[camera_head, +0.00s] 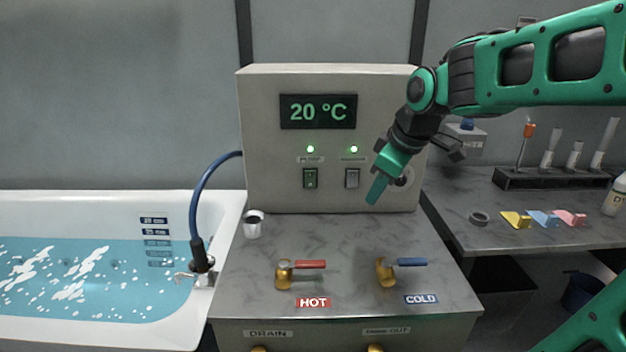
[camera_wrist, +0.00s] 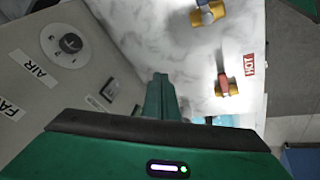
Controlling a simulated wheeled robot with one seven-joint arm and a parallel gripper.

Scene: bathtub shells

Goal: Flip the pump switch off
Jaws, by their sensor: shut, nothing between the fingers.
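The control box (camera_head: 265,90) shows two rocker switches on its front. A green light glows above each. My gripper (camera_head: 376,190) is shut and empty, pointing down in front of the panel, right of and slightly below the grey switch. In the wrist view my closed fingers (camera_wrist: 160,92) show in the middle, with one switch (camera_wrist: 110,90) on the panel to their left. The other switch is not seen there.
Hot tap (camera_head: 285,275) and cold tap (camera_head: 388,272) stand on the counter, with a metal cup (camera_head: 253,224) at left. A round dial (camera_head: 403,177) is partly behind my gripper. The water-filled bathtub (camera_head: 225,225) is left; a side bench (camera_head: 455,205) with a tube rack is right.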

